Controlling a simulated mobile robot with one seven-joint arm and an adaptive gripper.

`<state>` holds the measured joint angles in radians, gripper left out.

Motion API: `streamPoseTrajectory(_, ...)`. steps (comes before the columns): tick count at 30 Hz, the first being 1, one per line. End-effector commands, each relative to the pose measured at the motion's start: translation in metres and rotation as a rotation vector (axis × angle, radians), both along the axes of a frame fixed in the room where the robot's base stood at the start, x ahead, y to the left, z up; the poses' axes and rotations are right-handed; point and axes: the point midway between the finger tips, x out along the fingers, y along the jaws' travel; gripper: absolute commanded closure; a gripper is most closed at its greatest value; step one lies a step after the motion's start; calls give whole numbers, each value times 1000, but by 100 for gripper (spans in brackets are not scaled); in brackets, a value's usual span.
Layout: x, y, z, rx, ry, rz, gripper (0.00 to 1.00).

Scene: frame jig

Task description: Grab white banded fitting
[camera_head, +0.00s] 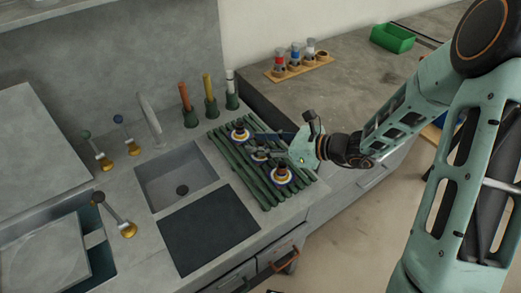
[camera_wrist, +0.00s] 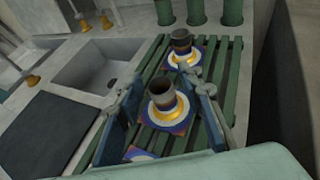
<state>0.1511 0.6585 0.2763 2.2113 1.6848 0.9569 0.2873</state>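Three dark, cup-like fittings with ringed bases stand on a green slatted rack (camera_head: 228,158). The middle fitting (camera_wrist: 162,95) has a dark open top and an orange-yellow lower part, with a white and blue ring around its foot. It stands upright on a square mat. My gripper (camera_wrist: 165,88) is open, with one blue finger on each side of it; contact is not visible. The near fitting (camera_head: 281,174) shows clear of my gripper in the head view.
A sink (camera_head: 176,184) and a dark mat (camera_head: 208,228) lie left of the rack. Red, yellow and white rods in green holders (camera_head: 211,107) stand behind it. A wooden tray (camera_head: 300,67) of small jars and a green bin (camera_head: 392,38) are on the back counter.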

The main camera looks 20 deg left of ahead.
Motion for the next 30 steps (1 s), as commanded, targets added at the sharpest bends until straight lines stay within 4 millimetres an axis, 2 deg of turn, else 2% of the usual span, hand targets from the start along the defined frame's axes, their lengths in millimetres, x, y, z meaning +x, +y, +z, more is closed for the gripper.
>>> streamPoseTrajectory(1, 0, 0, 0, 0, 0, 0, 74)
streamPoseTrajectory(8, 0, 0, 0, 0, 0, 0, 99)
streamPoseTrajectory(9, 0, 0, 0, 0, 0, 0, 100)
streamPoseTrajectory(22, 0, 0, 6, 1, -1, 0, 100)
streamPoseTrajectory(26, 0, 0, 16, 1, -2, 0, 100)
streamPoseTrajectory(30, 0, -1, 35, 0, -3, 0, 100)
